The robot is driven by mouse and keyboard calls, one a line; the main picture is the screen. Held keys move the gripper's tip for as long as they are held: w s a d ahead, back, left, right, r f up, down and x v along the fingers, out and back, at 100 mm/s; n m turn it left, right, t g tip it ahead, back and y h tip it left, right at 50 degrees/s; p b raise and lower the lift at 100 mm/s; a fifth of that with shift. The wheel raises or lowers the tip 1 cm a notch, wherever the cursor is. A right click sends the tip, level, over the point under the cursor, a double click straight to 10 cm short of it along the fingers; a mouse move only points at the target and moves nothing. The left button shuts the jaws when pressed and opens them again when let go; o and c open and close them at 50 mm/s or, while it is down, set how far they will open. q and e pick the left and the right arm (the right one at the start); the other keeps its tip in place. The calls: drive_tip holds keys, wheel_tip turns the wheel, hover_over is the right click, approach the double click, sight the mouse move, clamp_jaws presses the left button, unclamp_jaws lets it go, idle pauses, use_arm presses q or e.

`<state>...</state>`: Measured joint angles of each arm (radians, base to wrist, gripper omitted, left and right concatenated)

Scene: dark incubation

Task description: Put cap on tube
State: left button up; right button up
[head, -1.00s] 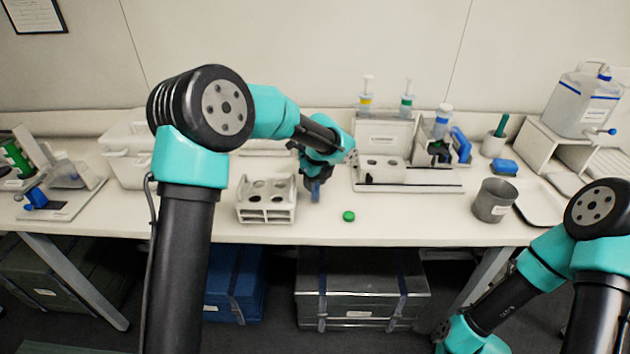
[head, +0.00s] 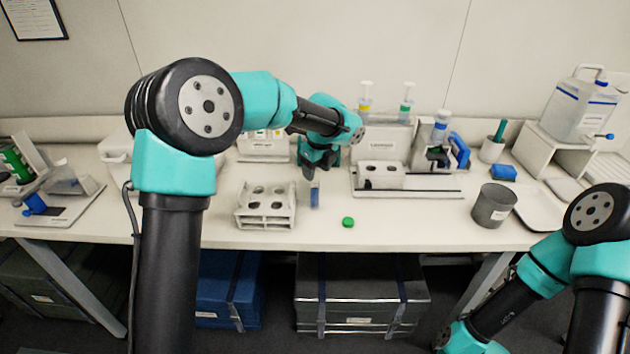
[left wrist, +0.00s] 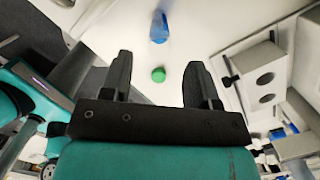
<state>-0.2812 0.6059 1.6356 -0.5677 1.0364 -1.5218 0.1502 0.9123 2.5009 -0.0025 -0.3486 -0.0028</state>
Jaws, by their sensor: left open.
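A small green cap (head: 348,222) lies on the white bench near its front edge. It also shows in the left wrist view (left wrist: 158,74), between and beyond the fingertips. A small blue tube (head: 315,194) is on the bench to the right of the white rack, behind and left of the cap; the left wrist view shows it too (left wrist: 159,27). It looks upright in the head view. My left gripper (head: 318,170) is open and empty, above and behind the tube, apart from it and the cap. My right gripper is out of view.
A white rack with holes (head: 266,217) stands left of the tube. A white block with holes (head: 381,175) sits on a tray to the right. A grey beaker (head: 494,206) stands farther right. The bench around the cap is clear.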

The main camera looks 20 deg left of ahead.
use_arm(q)
drive_tip(key=r, duration=0.5)
drive_tip(key=shift+s+d, duration=0.2)
drive_tip(key=shift+d, duration=0.1)
drive_tip(key=shift+f, duration=0.1)
